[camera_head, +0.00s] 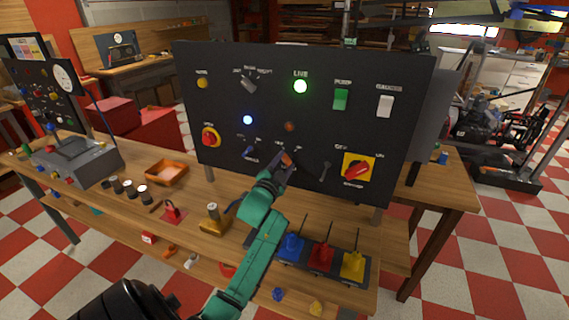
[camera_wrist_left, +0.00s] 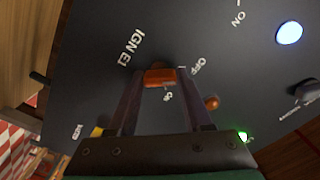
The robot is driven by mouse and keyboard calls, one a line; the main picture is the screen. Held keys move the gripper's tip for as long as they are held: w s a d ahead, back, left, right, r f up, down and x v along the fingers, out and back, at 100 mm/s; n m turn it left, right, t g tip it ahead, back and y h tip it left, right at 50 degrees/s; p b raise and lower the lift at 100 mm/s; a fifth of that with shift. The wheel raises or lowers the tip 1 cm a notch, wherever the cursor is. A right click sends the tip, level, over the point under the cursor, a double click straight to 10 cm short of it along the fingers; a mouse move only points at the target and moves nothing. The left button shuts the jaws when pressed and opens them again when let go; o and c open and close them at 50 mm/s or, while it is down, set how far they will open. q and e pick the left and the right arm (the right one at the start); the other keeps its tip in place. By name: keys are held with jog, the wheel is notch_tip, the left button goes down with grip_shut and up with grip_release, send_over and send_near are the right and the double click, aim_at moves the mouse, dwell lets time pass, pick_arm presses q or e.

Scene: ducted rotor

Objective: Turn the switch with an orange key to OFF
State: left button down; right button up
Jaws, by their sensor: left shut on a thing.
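The orange key (camera_wrist_left: 158,77) sits at the black panel's face, between the fingertips of my left gripper (camera_wrist_left: 160,80) in the left wrist view. The gripper is shut on it, with a finger on each side. The lettering "IGN E1" and "OFF" is beside the key on the panel. In the head view the orange key (camera_head: 286,157) shows as a small patch at the tip of my left gripper (camera_head: 286,163), low in the panel's middle. The switch body behind the key is mostly hidden. My right gripper is not in view.
The black panel (camera_head: 228,67) carries a lit green lamp (camera_head: 300,86), a lit blue lamp (camera_head: 248,120), a red knob on a yellow plate (camera_head: 357,170) and a dark toggle (camera_head: 325,170) nearby. Three coloured levers (camera_head: 321,256) stand below on the bench.

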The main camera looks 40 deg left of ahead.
pick_arm(q)
jog(key=shift+f, duration=0.2)
jog(key=shift+c, duration=2.2)
grip_release()
jog(key=shift+o, duration=0.6)
jog(key=shift+r, duration=0.15)
jog(key=b+v, duration=0.2)
jog(key=v, duration=1.2)
jog(key=shift+s+b, duration=0.3)
jog(key=shift+b, duration=0.1)
jog(key=shift+d, duration=0.15)
